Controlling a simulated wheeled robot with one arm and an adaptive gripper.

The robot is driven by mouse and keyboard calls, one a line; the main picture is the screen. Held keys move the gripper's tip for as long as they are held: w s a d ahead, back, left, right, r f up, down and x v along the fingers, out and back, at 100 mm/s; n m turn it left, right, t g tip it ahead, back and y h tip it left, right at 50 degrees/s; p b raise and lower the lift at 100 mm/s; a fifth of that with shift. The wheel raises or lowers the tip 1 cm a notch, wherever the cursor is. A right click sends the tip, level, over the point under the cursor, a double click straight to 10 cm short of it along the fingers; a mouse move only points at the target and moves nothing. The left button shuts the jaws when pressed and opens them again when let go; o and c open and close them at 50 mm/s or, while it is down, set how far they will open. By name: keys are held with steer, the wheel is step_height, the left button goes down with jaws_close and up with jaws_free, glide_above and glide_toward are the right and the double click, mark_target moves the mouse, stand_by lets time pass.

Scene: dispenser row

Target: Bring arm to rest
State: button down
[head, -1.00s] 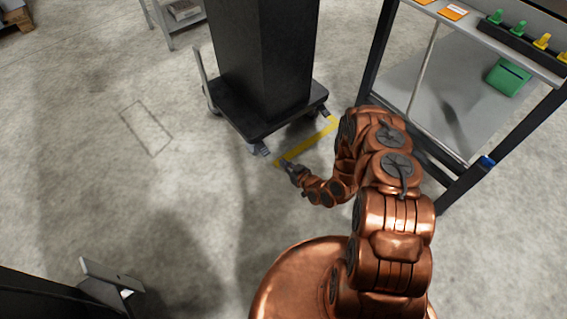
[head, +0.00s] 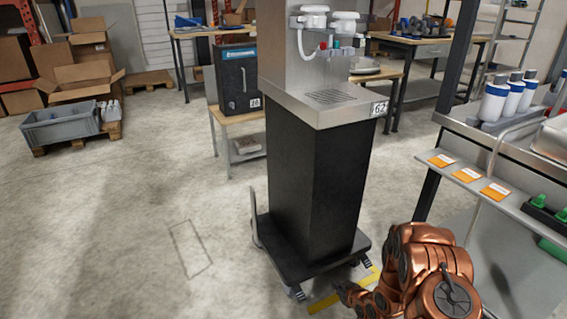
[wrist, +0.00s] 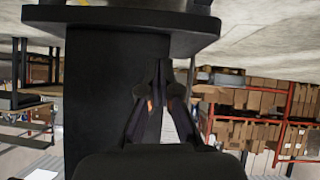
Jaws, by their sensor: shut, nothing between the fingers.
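My copper-coloured arm is at the lower right of the head view. My gripper (head: 343,290) shows small and dark at its end, low beside the wheeled base of the black dispenser stand (head: 318,190). In the wrist view my gripper (wrist: 159,72) is shut, its fingertips together with nothing between them. The dark pedestal (wrist: 95,100) fills the left middle behind the fingers there, and that view appears upside down. The fingers look apart from the stand, but the exact gap cannot be told.
A shelf rack (head: 470,170) with white-and-blue bottles (head: 495,98) and orange cards stands close at the right. A grey crate (head: 60,125) and cardboard boxes (head: 85,65) are at the back left. The concrete floor at the left is clear.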

steer(key=d+r+g+h+p, duration=0.1)
steer(key=d+r+h+p, duration=0.2)
steer(key=r, duration=0.8)
steer(key=s+d+r+m+g+h+p, duration=0.1)
steer(key=s+d+r+p, duration=0.15)
steer(key=r, duration=0.75)
steer(key=s+d+r+m+g+h+p, duration=0.15)
steer(key=s+r+p, duration=0.25)
steer(key=r, duration=0.5)
steer(key=s+d+r+m+g+p, duration=0.1)
steer(key=s+r+g+p, duration=0.2)
steer(key=r, duration=0.7)
steer(key=s+a+r+m+g+p, duration=0.1)
steer(key=s+a+r+p, duration=0.2)
steer(key=s+r, duration=0.6)
steer(key=s+a+r+g+y+p, duration=0.1)
steer(key=s+r+p, duration=0.4)
steer(key=s+r, duration=0.5)
steer(key=s+a+r+m+g+p, duration=0.1)
steer(key=s+a+r+g+p, duration=0.2)
steer(key=s+r, duration=0.7)
steer(key=s+a+p, duration=0.1)
steer(key=s+a, duration=0.1)
steer(key=s, duration=0.5)
steer(key=shift+a+m, duration=0.25)
steer(key=shift+m, duration=0.1)
steer(key=shift+y, duration=0.25)
